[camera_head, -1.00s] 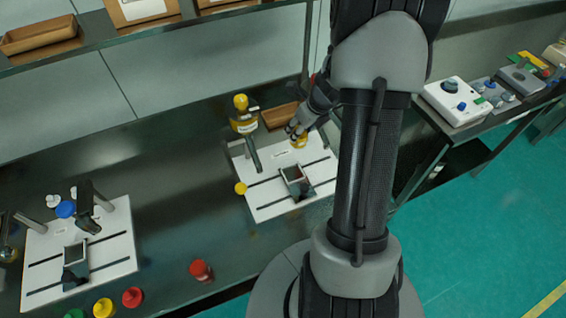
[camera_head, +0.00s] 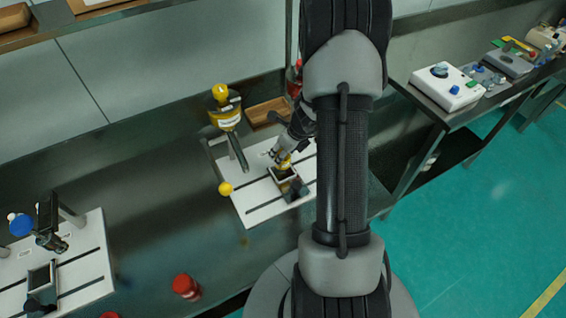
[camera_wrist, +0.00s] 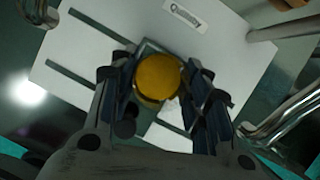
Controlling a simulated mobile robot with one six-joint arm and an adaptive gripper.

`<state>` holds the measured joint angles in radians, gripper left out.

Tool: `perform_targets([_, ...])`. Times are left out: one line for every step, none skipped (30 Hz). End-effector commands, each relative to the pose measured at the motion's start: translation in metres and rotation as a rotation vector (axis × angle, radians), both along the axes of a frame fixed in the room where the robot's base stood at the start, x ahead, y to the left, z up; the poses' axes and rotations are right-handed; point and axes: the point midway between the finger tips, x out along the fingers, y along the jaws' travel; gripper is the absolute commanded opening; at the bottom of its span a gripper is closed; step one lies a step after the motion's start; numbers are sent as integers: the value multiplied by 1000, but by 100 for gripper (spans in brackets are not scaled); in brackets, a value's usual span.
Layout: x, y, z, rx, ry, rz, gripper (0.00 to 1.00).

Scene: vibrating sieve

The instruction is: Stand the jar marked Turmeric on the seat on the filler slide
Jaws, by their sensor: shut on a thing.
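My gripper (camera_head: 281,157) is shut on a jar with a yellow lid (camera_wrist: 158,76). In the wrist view the fingers stand on both sides of the lid. The jar's marking is not readable. In the head view the jar (camera_head: 286,163) is at the back edge of the dark square seat (camera_head: 292,187) on the white filler board (camera_head: 250,208). In the wrist view the seat's rim (camera_wrist: 148,44) shows behind the lid. The jar looks upright; I cannot tell whether it touches the seat.
A yellow-topped filler with a spout (camera_head: 226,115) stands at the board's back left, with a yellow knob (camera_head: 225,189) at its left edge. A wooden tray (camera_head: 268,111) lies behind. A second white board (camera_head: 85,260) is at left; a red-lidded jar (camera_head: 185,287) stands in front.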

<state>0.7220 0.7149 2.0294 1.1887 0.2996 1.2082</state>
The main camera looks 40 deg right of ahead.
Motion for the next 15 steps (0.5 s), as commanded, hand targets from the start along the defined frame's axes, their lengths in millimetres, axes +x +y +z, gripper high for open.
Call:
perform_targets([0,0,-8,1,1,-1,16])
perform_targets([0,0,-12,2,1,-1,16])
perform_targets([0,0,-19,1,2,-1,16])
perform_targets([0,0,-25,1,2,-1,16])
perform_targets([0,0,-30,2,1,-1,16])
perform_targets([0,0,-36,1,1,-1,16])
perform_targets([0,0,-39,1,1,-1,16])
perform_targets([0,0,-41,1,1,-1,16])
perform_targets([0,0,-42,0,1,-1,16])
perform_targets([0,0,-41,0,1,-1,16])
perform_targets([0,0,-41,0,0,0,16])
perform_targets([0,0,-40,0,0,0,16])
perform_targets([0,0,-39,0,0,0,16])
perform_targets([0,0,-39,0,0,0,16])
perform_targets([0,0,-39,0,0,0,16])
